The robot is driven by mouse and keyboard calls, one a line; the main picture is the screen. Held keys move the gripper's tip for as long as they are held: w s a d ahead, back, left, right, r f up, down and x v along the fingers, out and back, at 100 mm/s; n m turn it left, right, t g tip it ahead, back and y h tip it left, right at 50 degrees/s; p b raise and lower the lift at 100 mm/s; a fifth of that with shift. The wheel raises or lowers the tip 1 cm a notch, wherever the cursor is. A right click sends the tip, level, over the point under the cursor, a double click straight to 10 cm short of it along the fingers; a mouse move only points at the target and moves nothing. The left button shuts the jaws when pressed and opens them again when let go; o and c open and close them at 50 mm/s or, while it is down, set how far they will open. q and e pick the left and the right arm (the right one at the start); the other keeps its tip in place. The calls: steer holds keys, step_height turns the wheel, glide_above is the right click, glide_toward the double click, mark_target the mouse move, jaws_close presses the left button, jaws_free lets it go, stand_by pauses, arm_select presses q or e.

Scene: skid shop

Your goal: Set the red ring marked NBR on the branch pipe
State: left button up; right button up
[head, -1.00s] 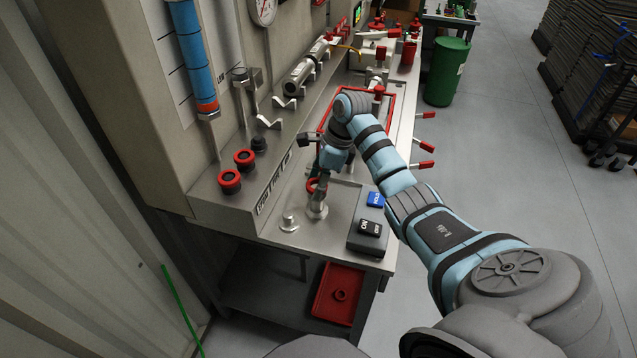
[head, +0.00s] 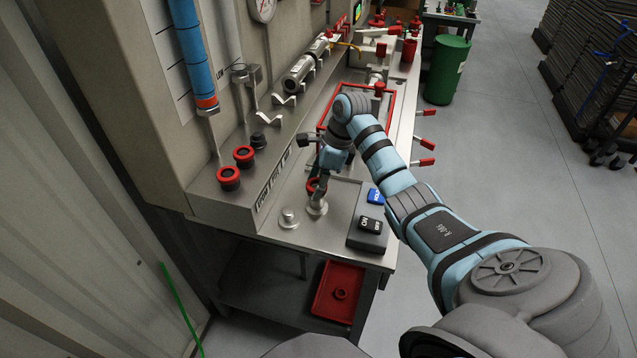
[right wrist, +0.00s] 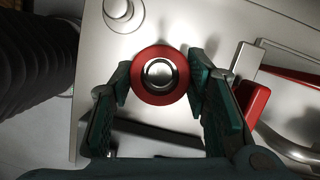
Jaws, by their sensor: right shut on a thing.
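My right gripper (right wrist: 159,88) is shut on a red ring (right wrist: 160,99), with one finger on each side of it. In the head view the ring (head: 313,185) shows at the fingertips of the gripper (head: 317,183), just at the top of a short steel branch pipe (head: 317,208) on the bench. In the right wrist view the round metal end of the pipe (right wrist: 159,73) shows through the ring's hole, nearly centred. I cannot tell whether the ring is around the pipe or just above it. No NBR marking is readable. My left gripper is out of view.
A steel stub (head: 289,218) stands left of the pipe. Two red rings (head: 229,178) sit on the shelf behind. A red tray (head: 326,305) is below the bench top.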

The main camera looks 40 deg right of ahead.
steer(key=shift+f, duration=0.1)
steer(key=shift+f+b, duration=0.3)
steer(key=shift+b, duration=0.05)
steer(key=o, duration=1.5)
steer(key=shift+s+r, duration=0.1)
steer(key=shift+r, duration=0.05)
steer(key=shift+c, duration=0.2)
steer(key=o, duration=0.3)
steer(key=shift+r, duration=0.15)
steer(key=shift+r, duration=0.1)
